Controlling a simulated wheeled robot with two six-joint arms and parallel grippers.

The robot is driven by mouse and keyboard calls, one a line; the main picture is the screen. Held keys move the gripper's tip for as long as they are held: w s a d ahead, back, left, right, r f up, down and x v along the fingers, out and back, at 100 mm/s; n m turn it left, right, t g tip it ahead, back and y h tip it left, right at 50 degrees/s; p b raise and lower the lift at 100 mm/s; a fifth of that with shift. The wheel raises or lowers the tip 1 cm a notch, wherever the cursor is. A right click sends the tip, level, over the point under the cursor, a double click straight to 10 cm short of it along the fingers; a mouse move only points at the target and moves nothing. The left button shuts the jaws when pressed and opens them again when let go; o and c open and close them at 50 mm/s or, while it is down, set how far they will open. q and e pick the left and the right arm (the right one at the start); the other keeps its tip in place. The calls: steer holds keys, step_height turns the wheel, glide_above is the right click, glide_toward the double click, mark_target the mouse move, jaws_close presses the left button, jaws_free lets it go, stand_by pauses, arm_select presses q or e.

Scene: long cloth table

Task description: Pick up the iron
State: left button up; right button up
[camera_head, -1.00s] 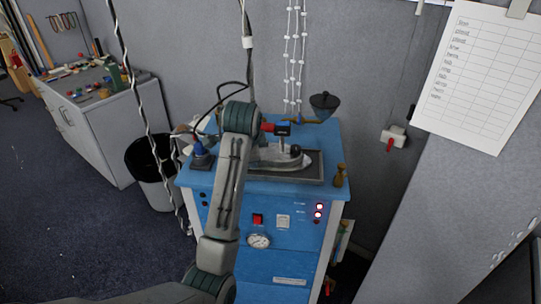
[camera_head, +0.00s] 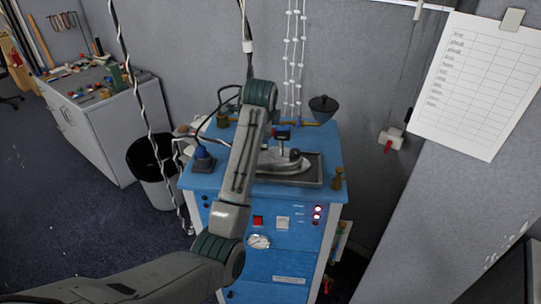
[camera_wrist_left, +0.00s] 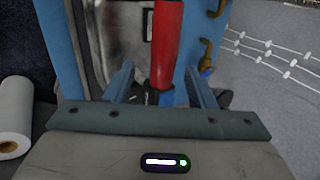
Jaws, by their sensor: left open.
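The iron (camera_head: 286,163) sits in a dark shallow tray (camera_head: 316,180) on top of the blue cabinet (camera_head: 280,265). It has a grey metal body, a dark rounded knob and a raised red handle, partly hidden by my left arm. In the left wrist view the red handle (camera_wrist_left: 168,40) stands between the two blue fingers of my left gripper (camera_wrist_left: 161,88). The fingers are open, with a gap visible on each side of the handle. In the head view my left forearm hides most of that gripper. My right gripper is not seen.
A blue-topped dark object (camera_head: 203,158) stands at the cabinet top's left, and a small brass-brown item (camera_head: 338,178) at its right edge. A dark funnel-like bowl (camera_head: 323,108) is behind. Twisted cable (camera_head: 150,120) hangs at the left. A paper roll (camera_wrist_left: 14,108) shows in the wrist view.

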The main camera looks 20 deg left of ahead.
arm_select(q)
steer(key=p+x, duration=0.1)
steer(key=x, duration=0.2)
steer(key=shift+w+d+r+p, duration=0.1)
steer(key=shift+w+p, duration=0.1)
steer(key=shift+p, duration=0.2)
steer(key=shift+w+f, duration=0.2)
steer(key=shift+f, duration=0.2)
jaws_close()
steer(key=shift+r, duration=0.25)
steer(key=shift+w, duration=0.1)
steer(key=shift+r, duration=0.1)
